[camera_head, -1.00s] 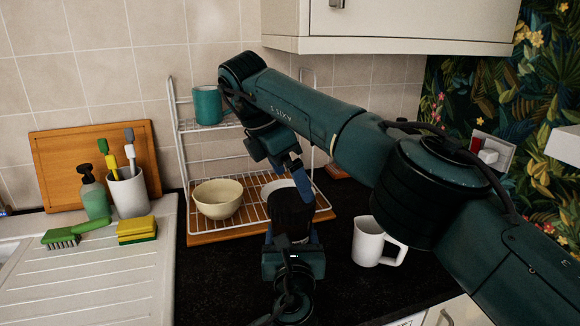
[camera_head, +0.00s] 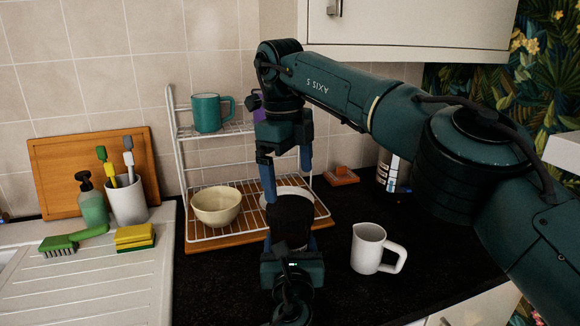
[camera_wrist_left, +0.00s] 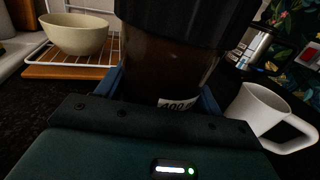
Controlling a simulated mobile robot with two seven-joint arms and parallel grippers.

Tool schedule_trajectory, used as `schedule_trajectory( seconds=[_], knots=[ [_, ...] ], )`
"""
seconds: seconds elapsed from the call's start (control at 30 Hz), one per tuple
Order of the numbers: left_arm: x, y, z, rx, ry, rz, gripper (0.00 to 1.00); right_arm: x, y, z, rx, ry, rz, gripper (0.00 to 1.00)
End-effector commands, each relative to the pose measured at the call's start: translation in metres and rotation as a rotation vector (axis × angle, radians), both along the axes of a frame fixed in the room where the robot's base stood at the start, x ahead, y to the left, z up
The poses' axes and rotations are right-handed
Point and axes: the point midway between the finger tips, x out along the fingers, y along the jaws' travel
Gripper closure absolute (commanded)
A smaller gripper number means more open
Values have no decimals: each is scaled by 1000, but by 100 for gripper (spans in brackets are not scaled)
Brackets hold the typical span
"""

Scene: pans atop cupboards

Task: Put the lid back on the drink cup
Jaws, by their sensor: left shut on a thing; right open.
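The drink cup (camera_head: 291,212) is a dark, upright vessel at the front of the dish rack. In the left wrist view the cup (camera_wrist_left: 165,70) has a dark brown body, a wide black top part and a white label reading "400". My left gripper (camera_head: 291,243) is shut on the cup's lower body, one blue finger on each side. My right gripper (camera_head: 287,175) points down above the cup, its blue fingers spread, with nothing seen between them. I cannot tell whether the black top is the lid; no separate lid is identifiable.
The wire rack (camera_head: 185,150) behind holds a cream bowl (camera_head: 215,206) and a teal mug (camera_head: 206,113). A white jug (camera_head: 367,248) stands close right of the cup. A labelled canister (camera_head: 388,173) stands farther back right. A yellow sponge (camera_head: 135,237) lies left on the drainer.

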Motion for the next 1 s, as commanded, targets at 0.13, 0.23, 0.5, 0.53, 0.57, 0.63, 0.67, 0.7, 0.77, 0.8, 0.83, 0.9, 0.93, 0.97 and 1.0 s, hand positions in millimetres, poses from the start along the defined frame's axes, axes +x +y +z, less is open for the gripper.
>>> schedule_trajectory(
  seconds=[0.13,0.23,0.5,0.53,0.57,0.63,0.67,0.7,0.77,0.8,0.83,0.9,0.93,0.97,1.0],
  knots=[
    [0,0,0,0,1,0,97,1,-1,5,34,22,252,0],
    [0,0,0,0,1,0,97,0,-1,7,52,31,371,0],
    [0,0,0,0,1,0,97,0,-1,8,68,38,488,0],
    [0,0,0,1,1,0,97,0,-1,8,68,38,489,0],
    [0,0,0,1,1,0,97,0,-1,8,68,38,489,0],
    [0,0,0,1,1,0,97,0,-1,8,68,38,488,0],
    [0,0,0,1,1,0,97,0,-1,8,68,38,488,0],
    [0,0,0,1,1,0,97,0,-1,8,68,37,487,0],
    [0,0,0,1,1,0,97,0,-1,7,68,37,487,0],
    [0,0,0,1,1,0,97,0,-1,6,67,38,487,0],
    [0,0,0,1,1,0,97,1,-1,5,67,38,487,0],
    [0,0,0,1,1,0,97,1,-1,-1,67,38,488,0],
    [0,0,0,1,1,0,97,1,-1,-5,66,39,488,0],
    [0,0,0,1,0,0,97,1,-2,-9,67,39,487,0],
    [0,0,0,1,0,0,97,0,-2,-15,67,40,487,0]
  ],
)
